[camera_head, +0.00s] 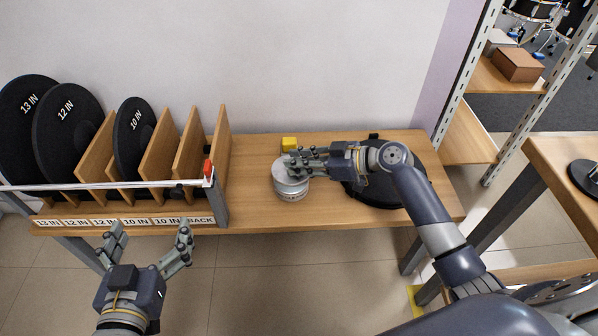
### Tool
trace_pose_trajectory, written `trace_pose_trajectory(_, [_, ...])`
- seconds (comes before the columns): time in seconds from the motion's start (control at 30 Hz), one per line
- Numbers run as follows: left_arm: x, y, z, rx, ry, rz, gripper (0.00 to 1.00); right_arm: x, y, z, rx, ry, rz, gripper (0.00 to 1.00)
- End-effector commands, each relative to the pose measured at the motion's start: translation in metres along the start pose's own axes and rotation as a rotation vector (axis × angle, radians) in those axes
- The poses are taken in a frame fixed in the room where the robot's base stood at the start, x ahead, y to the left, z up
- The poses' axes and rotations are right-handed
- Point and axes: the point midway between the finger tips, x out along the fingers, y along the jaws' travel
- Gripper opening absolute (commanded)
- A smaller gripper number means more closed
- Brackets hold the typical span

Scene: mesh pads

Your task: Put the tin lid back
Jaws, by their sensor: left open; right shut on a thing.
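A round silver tin (291,193) stands on the wooden bench, left of a black round pad. Its grey lid (284,170) is at the top of the tin, within the fingers of my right gripper (292,165). My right gripper reaches in from the right and is shut on the lid. I cannot tell whether the lid is seated or slightly raised, as the fingers hide part of it. My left gripper (147,243) is open and empty, in front of the bench's front edge at lower left.
A wooden rack (190,140) with black pads stands on the left of the bench (255,150), with a white bar across its front. A black round pad (400,195) lies right of the tin, partly under my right arm. A yellow block (289,144) sits behind the tin.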

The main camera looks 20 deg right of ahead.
Motion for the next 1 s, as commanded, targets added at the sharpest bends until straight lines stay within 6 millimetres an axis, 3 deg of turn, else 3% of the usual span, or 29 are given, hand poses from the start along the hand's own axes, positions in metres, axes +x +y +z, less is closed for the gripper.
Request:
trace_pose_trajectory(0.23, [0.002,0.003,-0.018,-0.002,0.097,0.006,0.92,0.007,0.006,0.007,0.001,-0.001,-0.002,0.0])
trace_pose_trajectory(0.53, [-0.003,0.008,-0.061,-0.006,0.314,0.018,0.92,0.017,0.006,0.031,0.001,0.0,-0.001,0.0])
trace_pose_trajectory(1.0, [-0.005,0.009,-0.069,-0.006,0.355,0.02,0.92,0.017,0.006,0.033,0.0,-0.001,0.0,0.0])
